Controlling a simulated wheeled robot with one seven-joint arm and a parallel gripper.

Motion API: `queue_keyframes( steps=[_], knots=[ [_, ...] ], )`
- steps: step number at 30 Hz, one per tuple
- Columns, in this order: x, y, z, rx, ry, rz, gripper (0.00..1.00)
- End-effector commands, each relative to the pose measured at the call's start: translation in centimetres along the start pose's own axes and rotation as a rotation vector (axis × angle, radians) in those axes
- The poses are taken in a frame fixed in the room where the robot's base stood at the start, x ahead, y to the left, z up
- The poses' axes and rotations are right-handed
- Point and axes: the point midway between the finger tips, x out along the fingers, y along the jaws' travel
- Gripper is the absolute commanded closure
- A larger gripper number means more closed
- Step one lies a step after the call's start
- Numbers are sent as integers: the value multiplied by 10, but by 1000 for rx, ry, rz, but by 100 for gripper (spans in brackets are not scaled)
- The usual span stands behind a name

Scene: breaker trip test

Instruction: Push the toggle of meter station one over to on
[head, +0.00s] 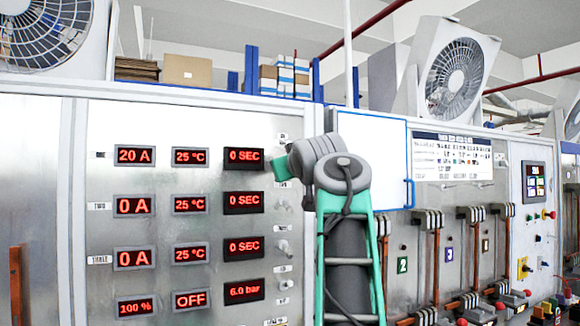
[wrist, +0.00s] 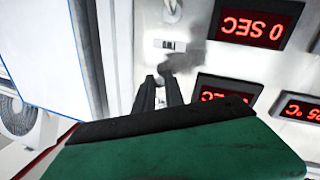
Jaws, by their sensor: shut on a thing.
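The meter panel (head: 105,225) shows rows of red displays. The row marked one reads 20 A (head: 134,155), 25 °C and 0 SEC (head: 244,159). In the head view my arm hides that row's toggle, and a green part of my gripper shows just right of its 0 SEC display. In the wrist view, which is upside down, my gripper's dark fingers (wrist: 163,84) are shut on the small pale toggle of meter station one (wrist: 162,78). The fingers cover most of it, so its exact tilt cannot be told. Another toggle (wrist: 172,10) shows farther up, beside a 0 SEC display (wrist: 258,20).
Toggles for lower rows, such as one beside the third row (head: 284,248), sit close below my arm. A white board with a blue frame (head: 372,150) is right of the arm. Farther right are breaker levers (head: 433,220) and a screen panel (head: 535,182).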

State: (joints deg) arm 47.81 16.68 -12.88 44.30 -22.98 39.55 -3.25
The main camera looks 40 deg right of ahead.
Motion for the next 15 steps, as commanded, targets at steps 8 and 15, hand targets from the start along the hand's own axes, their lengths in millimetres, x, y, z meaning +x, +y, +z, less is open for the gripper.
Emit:
queue_keyframes(
  steps=[8,15],
  knots=[
    [0,6,-17,-25,-100,-33,100],
    [-2,8,-24,-64,-252,-85,100]
  ],
)
